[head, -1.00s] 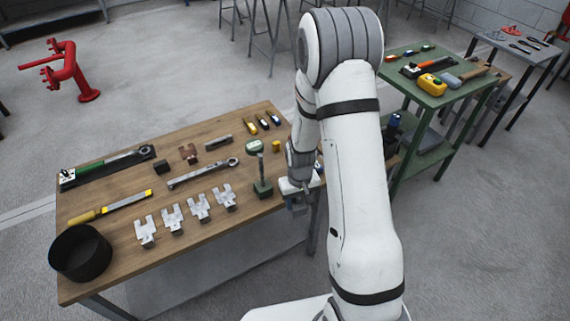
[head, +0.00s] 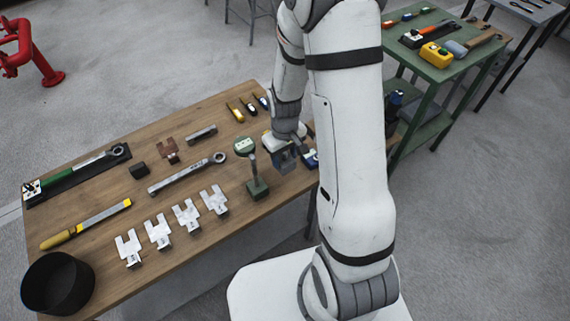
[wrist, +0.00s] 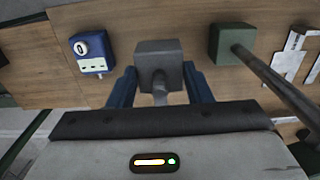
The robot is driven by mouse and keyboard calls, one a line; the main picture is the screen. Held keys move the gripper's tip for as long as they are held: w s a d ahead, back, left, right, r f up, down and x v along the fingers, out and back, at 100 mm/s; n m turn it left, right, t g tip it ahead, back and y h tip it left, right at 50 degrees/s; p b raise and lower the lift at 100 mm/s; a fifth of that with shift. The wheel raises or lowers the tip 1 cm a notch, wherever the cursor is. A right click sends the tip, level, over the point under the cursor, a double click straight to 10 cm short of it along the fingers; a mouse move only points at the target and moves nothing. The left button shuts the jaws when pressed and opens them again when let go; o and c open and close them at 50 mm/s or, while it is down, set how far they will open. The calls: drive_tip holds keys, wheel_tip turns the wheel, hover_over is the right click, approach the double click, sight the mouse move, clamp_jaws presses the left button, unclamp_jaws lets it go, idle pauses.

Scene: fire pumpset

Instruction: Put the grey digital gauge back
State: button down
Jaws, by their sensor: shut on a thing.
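My gripper (wrist: 160,92) is shut on a grey block-shaped thing, which looks like the grey digital gauge (wrist: 158,58). Its display face does not show. In the head view my gripper (head: 285,143) holds the grey gauge (head: 284,160) at the right end of the wooden workbench (head: 90,195), behind and to the right of a green base with a post (head: 257,188). I cannot tell whether the gauge touches the bench top. A blue gauge (wrist: 90,52) with a round dial lies left of it in the wrist view.
The post leans close on the right in the wrist view (wrist: 270,75). Several pale forked brackets (head: 186,215), a wrench (head: 187,174) and a black bin (head: 57,283) occupy the bench further left.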

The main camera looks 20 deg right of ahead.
sight(285, 159)
drive_tip(key=shift+f, duration=2.2)
drive_tip(key=shift+f, duration=0.1)
drive_tip(key=shift+f+b, duration=0.15)
drive_tip(key=shift+b, duration=0.2)
drive_tip(key=c, duration=0.7)
unclamp_jaws()
